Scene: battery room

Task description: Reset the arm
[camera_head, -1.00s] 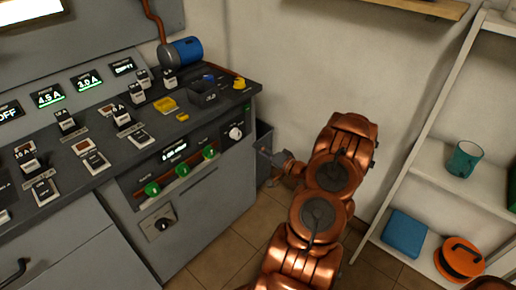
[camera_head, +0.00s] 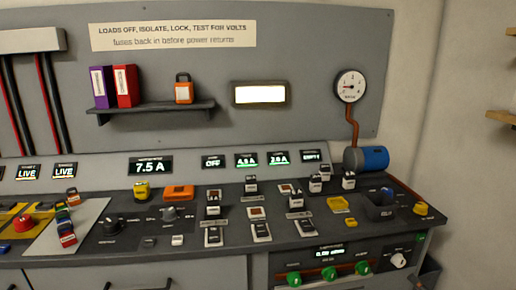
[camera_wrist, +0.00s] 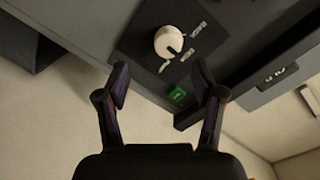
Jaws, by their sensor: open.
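My gripper (camera_wrist: 160,88) shows in the wrist view with its two dark fingers spread apart and nothing between them. Beyond the fingertips is the dark front of the console, with a white round knob (camera_wrist: 168,42) and a small green part (camera_wrist: 177,94). I cannot tell from this view how far the fingers are from the panel. In the head view neither my arm nor my gripper is in the picture. The white knob (camera_head: 398,260) shows there at the right end of the console's front.
The grey console (camera_head: 330,236) carries switches and fuse holders, with displays behind. A shelf (camera_head: 155,110) holds purple and red binders (camera_head: 115,88) and an orange padlock (camera_head: 183,90). A blue cylinder (camera_head: 372,158) lies below a gauge (camera_head: 350,86). Wooden shelves (camera_head: 503,117) are at right.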

